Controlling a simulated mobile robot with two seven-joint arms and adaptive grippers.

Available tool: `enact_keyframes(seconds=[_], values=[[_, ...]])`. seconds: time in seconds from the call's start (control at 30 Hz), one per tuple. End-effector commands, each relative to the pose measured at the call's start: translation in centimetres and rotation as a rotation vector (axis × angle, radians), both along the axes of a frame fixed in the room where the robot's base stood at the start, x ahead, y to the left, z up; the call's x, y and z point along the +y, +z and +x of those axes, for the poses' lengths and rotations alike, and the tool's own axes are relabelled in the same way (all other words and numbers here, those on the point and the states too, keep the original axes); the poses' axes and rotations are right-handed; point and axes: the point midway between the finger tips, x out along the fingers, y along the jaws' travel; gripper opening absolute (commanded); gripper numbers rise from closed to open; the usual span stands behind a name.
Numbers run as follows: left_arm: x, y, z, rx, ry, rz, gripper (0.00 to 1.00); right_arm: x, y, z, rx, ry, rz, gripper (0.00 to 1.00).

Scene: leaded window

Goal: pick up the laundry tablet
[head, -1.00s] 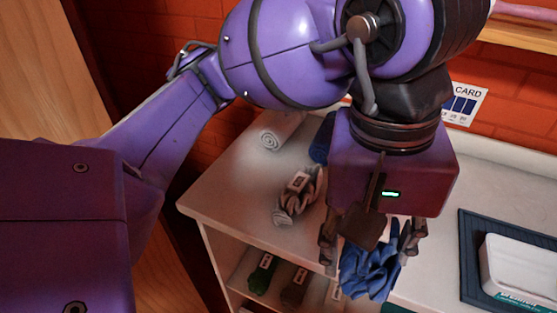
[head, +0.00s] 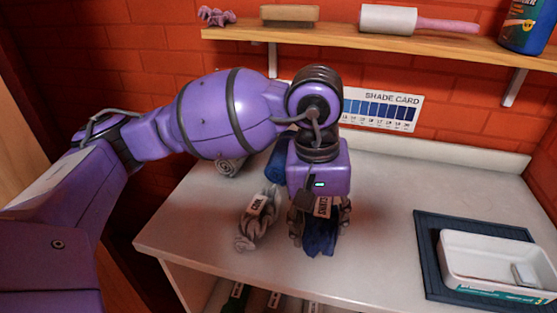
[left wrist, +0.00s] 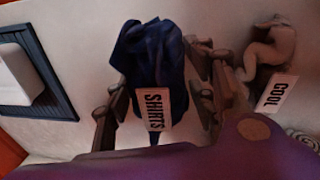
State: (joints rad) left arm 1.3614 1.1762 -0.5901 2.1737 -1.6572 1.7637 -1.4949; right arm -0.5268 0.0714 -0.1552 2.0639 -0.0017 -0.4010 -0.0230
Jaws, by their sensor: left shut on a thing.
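My left gripper (head: 319,228) is over the pale counter, with its fingers on both sides of a dark blue cloth bundle (head: 320,242) tagged SHIRTS. It is shut on this bundle, which also shows between the fingers in the left wrist view (left wrist: 152,58). I cannot tell whether the bundle touches the counter. A small pale block (head: 523,275) lies in the white tray (head: 470,275) at the right. It may be the laundry tablet, but it is too small to be sure. My right gripper is not in view.
A grey bundle tagged COOL (head: 258,220) lies just left of the gripper; a blue roll (head: 279,160) is behind it. The tray stands on a dark mat (head: 428,262). Counter between gripper and mat is clear. A wooden shelf (head: 345,42) hangs above the counter.

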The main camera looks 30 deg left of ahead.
Motion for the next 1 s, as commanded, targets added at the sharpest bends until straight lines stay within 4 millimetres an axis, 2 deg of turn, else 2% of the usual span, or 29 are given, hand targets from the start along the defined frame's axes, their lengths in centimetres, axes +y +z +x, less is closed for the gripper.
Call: enact_keyframes(seconds=[0.1, 0.2, 0.57, 0.6, 0.7, 1.0], values=[[0.0, -2.0, 0.0, 0.003, 0.001, 0.001, 0.21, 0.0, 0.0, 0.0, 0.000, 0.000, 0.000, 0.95], [0.0, -3.0, 0.0, 0.000, 0.000, 0.000, 0.21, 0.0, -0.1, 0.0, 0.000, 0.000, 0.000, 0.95], [0.0, -3.4, 0.1, -0.002, 0.000, 0.000, 0.21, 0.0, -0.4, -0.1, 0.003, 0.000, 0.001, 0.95], [0.0, -3.3, 0.1, -0.002, 0.000, 0.000, 0.56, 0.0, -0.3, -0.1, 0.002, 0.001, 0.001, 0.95], [0.0, -3.2, 0.1, -0.004, 0.000, -0.001, 0.69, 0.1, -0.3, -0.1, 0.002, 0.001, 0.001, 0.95], [0.0, -3.1, 0.1, -0.004, -0.001, -0.001, 0.70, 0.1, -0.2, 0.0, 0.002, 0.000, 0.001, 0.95]])
